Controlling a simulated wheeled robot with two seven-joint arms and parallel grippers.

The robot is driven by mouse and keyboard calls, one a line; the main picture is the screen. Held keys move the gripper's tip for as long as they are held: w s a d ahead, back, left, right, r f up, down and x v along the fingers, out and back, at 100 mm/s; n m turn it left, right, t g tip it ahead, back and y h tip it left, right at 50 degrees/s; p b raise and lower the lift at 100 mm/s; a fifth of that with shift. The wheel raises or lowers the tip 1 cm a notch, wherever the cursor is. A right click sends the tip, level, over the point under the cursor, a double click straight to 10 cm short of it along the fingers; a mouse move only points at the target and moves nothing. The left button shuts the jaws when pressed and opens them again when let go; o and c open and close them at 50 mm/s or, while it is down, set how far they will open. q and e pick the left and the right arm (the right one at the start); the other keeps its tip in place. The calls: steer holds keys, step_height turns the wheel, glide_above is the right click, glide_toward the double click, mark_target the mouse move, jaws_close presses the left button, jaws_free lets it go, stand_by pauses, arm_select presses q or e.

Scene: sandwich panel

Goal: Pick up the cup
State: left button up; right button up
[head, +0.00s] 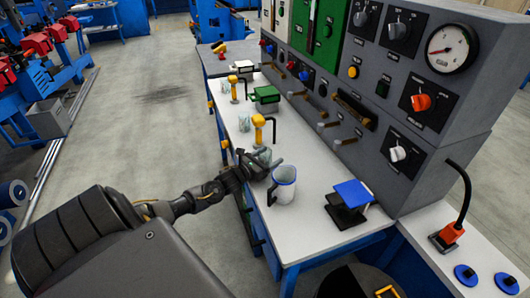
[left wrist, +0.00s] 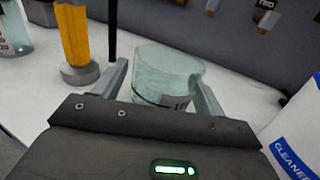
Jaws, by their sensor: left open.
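A clear glass cup (left wrist: 168,72) with a small label stands on the white bench top. In the head view the glass cup (head: 264,155) is partly hidden by my left gripper (head: 263,169). In the left wrist view my left gripper (left wrist: 160,88) is open, with one finger on each side of the glass cup. Whether the fingers touch it I cannot tell. A white and blue jug (head: 284,188) with a handle stands just right of my gripper. It also shows in the left wrist view as a container marked CLEANER (left wrist: 298,130). My right gripper is not in view.
A yellow-handled tool (head: 259,128) stands just behind the cup. A blue-topped stand (head: 352,196) is to the right on the white bench (head: 318,232). The grey control panel (head: 375,150) rises along the bench's back. Other glass cups (head: 244,122) stand farther along.

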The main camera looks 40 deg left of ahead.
mark_target(269, 150)
arm_select(q)
steer(key=c, duration=1.1)
steer(key=shift+r, duration=0.15)
steer(key=shift+r, duration=0.25)
step_height(269, 150, up, 2)
steer(key=shift+r+b, duration=0.2)
steer(key=shift+b, duration=0.2)
steer(key=s+a+r, duration=0.2)
steer(key=s+r, duration=0.1)
steer(key=s, duration=0.1)
steer(key=s+a+r, duration=0.2)
steer(key=s+r, duration=0.1)
steer(key=s, duration=0.1)
steer(key=s+a+r, duration=0.2)
steer(key=s+r, duration=0.1)
steer(key=s, duration=0.1)
steer(key=shift+s+a+r, duration=0.15)
steer(key=shift+s+r, duration=0.05)
steer(key=shift+r, duration=0.2)
